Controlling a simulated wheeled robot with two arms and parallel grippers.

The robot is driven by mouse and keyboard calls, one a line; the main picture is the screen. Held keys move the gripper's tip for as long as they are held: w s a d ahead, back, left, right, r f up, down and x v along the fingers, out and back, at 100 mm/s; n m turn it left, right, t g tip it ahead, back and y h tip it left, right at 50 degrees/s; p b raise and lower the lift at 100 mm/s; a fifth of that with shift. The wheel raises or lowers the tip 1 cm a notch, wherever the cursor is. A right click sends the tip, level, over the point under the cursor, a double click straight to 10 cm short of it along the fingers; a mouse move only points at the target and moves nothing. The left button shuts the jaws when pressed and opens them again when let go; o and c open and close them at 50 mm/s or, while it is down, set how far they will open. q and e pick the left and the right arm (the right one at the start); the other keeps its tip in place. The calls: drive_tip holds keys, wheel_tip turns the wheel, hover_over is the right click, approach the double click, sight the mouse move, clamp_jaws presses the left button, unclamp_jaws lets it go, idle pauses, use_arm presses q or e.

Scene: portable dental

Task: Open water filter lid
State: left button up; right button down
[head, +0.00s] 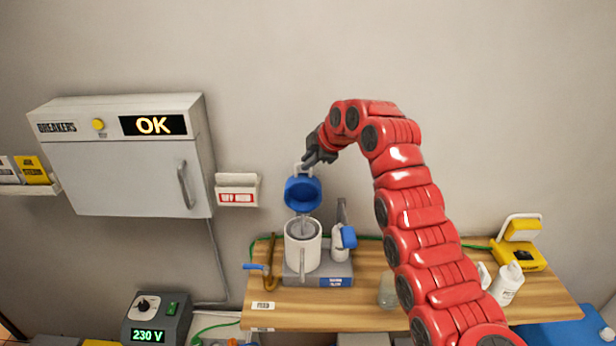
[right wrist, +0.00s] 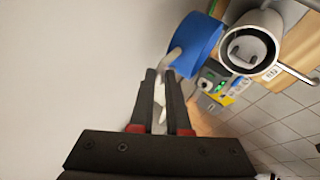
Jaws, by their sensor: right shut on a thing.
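The water filter is a white cylinder (head: 303,246) on a grey base (head: 318,279) on the wooden table. Its top is open, and a grey inner part shows inside; the open cylinder also shows in the right wrist view (right wrist: 248,50). The blue lid (head: 303,194) is tilted up above and behind the cylinder, its hollow underside facing forward. The lid also shows in the right wrist view (right wrist: 196,45). My right gripper (head: 312,158) is shut on the lid's pale handle (right wrist: 173,58), at the top of the lid. My left gripper is not in view.
A blue-handled valve (head: 348,237) stands right of the cylinder. A breaker box (head: 130,160) hangs on the wall at left, beside a small red-and-white sign (head: 237,190). A clear cup (head: 388,291), white bottle (head: 508,284) and yellow device (head: 517,254) stand on the table (head: 360,316).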

drive_tip(key=shift+s+r, duration=0.1)
drive_tip(key=shift+s, duration=0.2)
drive_tip(key=c, duration=0.9)
unclamp_jaws()
drive_tip(key=shift+d, duration=0.1)
drive_tip(key=b+v, duration=0.4)
drive_tip(key=v, duration=1.3)
drive_tip(key=shift+r+b, duration=0.15)
drive_tip(key=shift+b, duration=0.2)
